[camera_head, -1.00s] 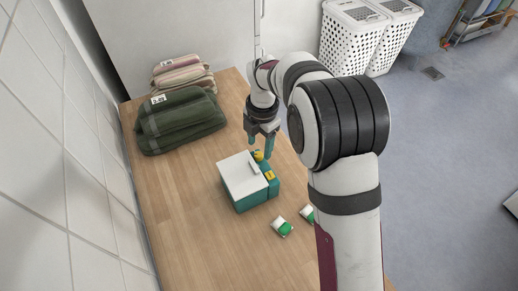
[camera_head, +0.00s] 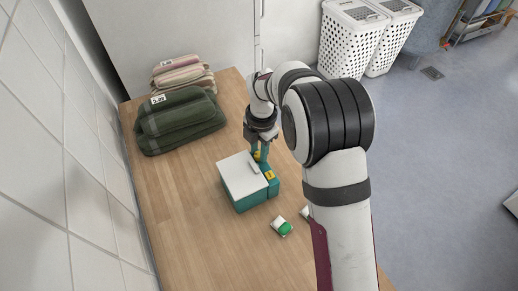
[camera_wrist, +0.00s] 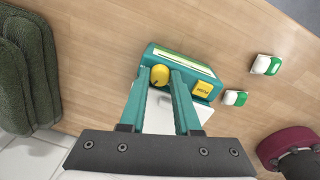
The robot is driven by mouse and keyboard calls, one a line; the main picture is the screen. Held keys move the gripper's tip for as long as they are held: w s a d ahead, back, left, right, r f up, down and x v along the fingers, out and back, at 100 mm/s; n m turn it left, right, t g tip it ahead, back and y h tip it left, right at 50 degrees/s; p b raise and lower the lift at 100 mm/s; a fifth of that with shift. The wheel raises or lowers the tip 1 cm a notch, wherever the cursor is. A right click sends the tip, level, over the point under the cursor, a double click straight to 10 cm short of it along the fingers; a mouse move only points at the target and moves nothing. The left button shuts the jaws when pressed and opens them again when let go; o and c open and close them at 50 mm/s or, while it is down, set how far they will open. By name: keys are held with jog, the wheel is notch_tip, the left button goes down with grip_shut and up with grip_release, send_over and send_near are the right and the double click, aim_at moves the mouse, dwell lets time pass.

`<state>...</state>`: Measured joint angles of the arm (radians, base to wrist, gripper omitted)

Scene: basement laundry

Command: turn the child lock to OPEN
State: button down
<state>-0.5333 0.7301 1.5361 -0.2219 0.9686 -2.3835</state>
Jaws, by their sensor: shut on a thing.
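A teal box with a white lid (camera_head: 242,175) stands on the wooden counter. On its teal side strip are a round yellow knob (camera_wrist: 159,75), the child lock, and a yellow label (camera_wrist: 203,89) with dark print. In the head view the knob (camera_head: 257,156) shows beside the fingers. My gripper (camera_head: 262,156) is down at the box with its teal fingers around the knob. In the wrist view my gripper (camera_wrist: 161,78) has one fingertip on each side of the knob. The knob carries a dark mark; which way it is set I cannot tell.
Small white-and-green packs (camera_head: 282,226) lie on the counter near the box. Folded green towels (camera_head: 180,118) and striped towels (camera_head: 183,75) are stacked at the back left. White laundry baskets (camera_head: 350,38) stand beyond the counter. The counter left of the box is clear.

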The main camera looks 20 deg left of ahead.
jog(key=shift+m, duration=0.4)
jog(key=m, duration=0.2)
jog(key=shift+m, duration=2.2)
jog(key=c, duration=0.6)
grip_release()
jog(key=shift+s, duration=0.1)
